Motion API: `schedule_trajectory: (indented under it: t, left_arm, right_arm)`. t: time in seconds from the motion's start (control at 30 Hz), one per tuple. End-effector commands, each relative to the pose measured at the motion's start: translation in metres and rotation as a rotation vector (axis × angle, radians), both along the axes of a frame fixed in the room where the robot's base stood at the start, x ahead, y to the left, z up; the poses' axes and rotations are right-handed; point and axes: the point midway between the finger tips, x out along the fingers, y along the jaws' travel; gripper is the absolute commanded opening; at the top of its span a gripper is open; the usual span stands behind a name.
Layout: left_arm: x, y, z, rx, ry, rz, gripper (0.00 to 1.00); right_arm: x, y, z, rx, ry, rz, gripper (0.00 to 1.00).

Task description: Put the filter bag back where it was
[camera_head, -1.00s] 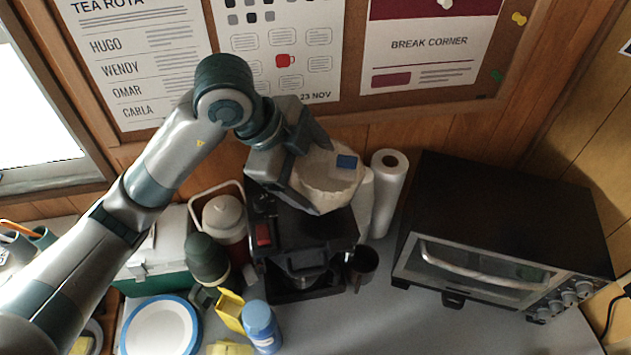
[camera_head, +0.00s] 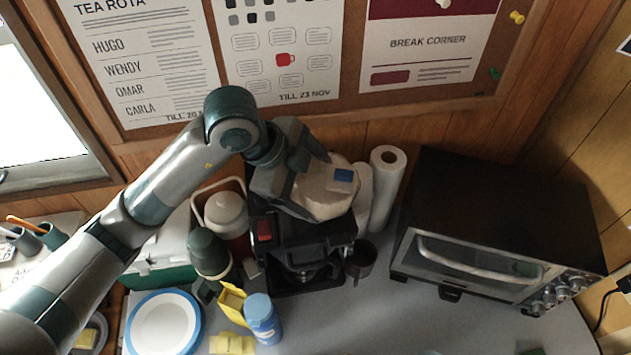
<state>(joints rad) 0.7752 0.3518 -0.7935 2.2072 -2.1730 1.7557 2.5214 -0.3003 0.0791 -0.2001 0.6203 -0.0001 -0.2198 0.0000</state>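The filter bag (camera_head: 322,197) is a cream, rounded bag with a small blue patch on it. My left gripper (camera_head: 306,181) reaches in from the left, and its fingers are closed on the bag's left side. The bag is over the back part of the black coffee maker (camera_head: 307,236). I cannot tell whether it touches the machine's top. The arm and gripper hide part of the bag and the machine's back left. My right gripper is not in view.
A paper roll (camera_head: 384,190) stands right of the coffee maker, with a dark mug (camera_head: 361,259) in front. A black toaster oven (camera_head: 505,215) fills the right. A red-and-white jug (camera_head: 227,214), green flask (camera_head: 208,256), blue-lidded bottle (camera_head: 262,318) and blue-rimmed plate (camera_head: 164,325) are left.

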Motion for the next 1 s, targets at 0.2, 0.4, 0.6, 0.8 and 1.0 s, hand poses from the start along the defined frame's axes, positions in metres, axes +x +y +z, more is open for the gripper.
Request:
schedule_trajectory:
  t: [0.2,0.4,0.6,0.8,1.0]
  left_arm:
    - [0.0,0.0,0.0,0.0,0.0,0.0,1.0]
    - [0.0,0.0,0.001,0.0,0.0,0.0,1.0]
    - [-0.002,0.005,0.011,0.0,-0.003,-0.002,1.0]
    - [-0.008,0.018,0.034,-0.001,-0.005,-0.001,1.0]
    - [-0.015,0.035,0.065,0.0,-0.006,0.0,1.0]
  right_arm:
    - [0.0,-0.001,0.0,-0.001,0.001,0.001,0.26]
    - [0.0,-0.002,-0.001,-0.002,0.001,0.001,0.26]
    - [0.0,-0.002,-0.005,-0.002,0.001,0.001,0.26]
    - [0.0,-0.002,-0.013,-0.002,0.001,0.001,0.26]
    - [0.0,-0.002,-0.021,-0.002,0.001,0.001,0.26]
